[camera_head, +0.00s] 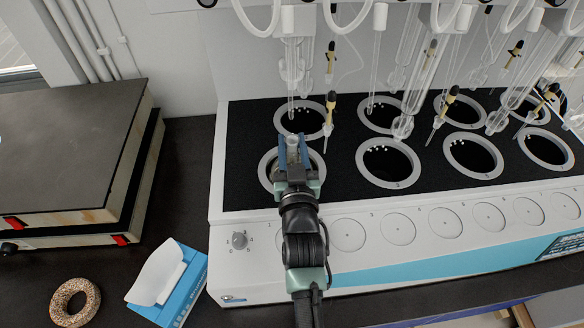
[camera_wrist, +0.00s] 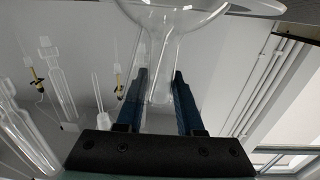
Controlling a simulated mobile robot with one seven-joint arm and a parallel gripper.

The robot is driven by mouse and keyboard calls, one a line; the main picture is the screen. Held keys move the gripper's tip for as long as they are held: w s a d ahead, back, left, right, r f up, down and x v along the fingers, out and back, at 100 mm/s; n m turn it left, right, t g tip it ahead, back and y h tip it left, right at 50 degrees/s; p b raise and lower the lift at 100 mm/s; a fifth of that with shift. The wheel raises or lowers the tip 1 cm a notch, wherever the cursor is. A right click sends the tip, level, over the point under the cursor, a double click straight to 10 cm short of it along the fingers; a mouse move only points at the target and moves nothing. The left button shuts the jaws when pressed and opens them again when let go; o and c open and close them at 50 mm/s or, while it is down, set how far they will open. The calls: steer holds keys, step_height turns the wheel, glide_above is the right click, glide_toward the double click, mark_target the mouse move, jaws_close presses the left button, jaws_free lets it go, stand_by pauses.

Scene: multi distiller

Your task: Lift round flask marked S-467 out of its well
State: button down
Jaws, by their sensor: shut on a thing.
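My gripper (camera_head: 293,146) is over the front-left well (camera_head: 266,172) of the distiller. Its two blue fingers, also seen in the wrist view (camera_wrist: 158,88), are closed around the neck of a clear round flask (camera_wrist: 160,72). The flask's bulb shows at the top of the wrist view, and its neck runs down between the fingers. In the head view, my gripper and arm cover most of the flask and part of the well. No S-467 marking can be read, and I cannot tell how high the bulb is relative to the well rim.
Other ringed wells (camera_head: 389,163) lie to the right and behind. Glass tubes and dropper-like pieces (camera_head: 329,112) hang close behind my gripper. A hotplate-like box (camera_head: 70,150) stands left. A blue-and-white box (camera_head: 182,285) and a speckled ring (camera_head: 75,302) lie on the dark bench.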

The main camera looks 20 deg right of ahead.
step_height(320, 180, up, 9)
steer(key=p, duration=0.7)
stand_by(0.6)
steer(key=shift+f, duration=0.15)
